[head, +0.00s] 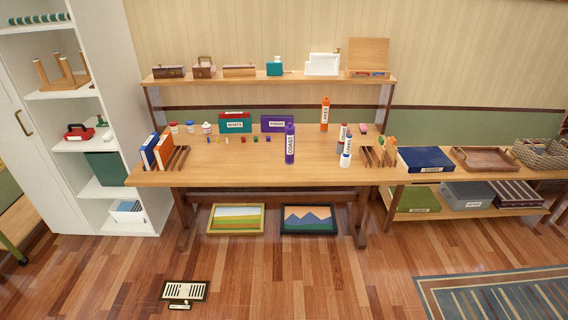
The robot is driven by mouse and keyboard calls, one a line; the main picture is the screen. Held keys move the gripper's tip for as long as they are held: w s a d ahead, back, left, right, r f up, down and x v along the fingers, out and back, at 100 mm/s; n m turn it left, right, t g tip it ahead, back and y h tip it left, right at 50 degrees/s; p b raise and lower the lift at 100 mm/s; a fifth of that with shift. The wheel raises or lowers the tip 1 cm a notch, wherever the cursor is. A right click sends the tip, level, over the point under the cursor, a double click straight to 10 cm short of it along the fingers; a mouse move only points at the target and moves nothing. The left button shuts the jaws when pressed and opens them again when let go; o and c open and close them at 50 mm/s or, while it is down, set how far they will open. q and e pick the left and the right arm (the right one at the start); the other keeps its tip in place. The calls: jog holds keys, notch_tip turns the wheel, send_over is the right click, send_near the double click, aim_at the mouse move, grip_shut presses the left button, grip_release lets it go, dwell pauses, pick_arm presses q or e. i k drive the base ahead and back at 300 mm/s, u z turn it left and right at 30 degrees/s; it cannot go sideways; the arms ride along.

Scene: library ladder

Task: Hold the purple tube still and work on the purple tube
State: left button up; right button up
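The purple tube (290,144) stands upright on the wooden desk (240,178), a little right of the desk's middle and near its front. A white label with dark lettering runs down its side, and its top end is purple. Nothing touches the tube. Neither of my grippers shows in the head view.
An orange tube (325,115) stands behind and to the right. A white bottle (345,160) and other small bottles stand right of the purple tube. A purple box (277,123) and teal box (235,122) are behind. The desk's front left is clear.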

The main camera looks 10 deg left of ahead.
aim_at(289, 135)
jog(key=z, duration=0.1)
jog(key=k, duration=0.4)
jog(key=u, duration=1.25)
jog(key=i, duration=0.75)
jog(key=u, duration=0.5)
jog(key=i, duration=0.75)
jog(key=z, duration=0.95)
jog(key=i, duration=0.65)
jog(key=z, duration=0.8)
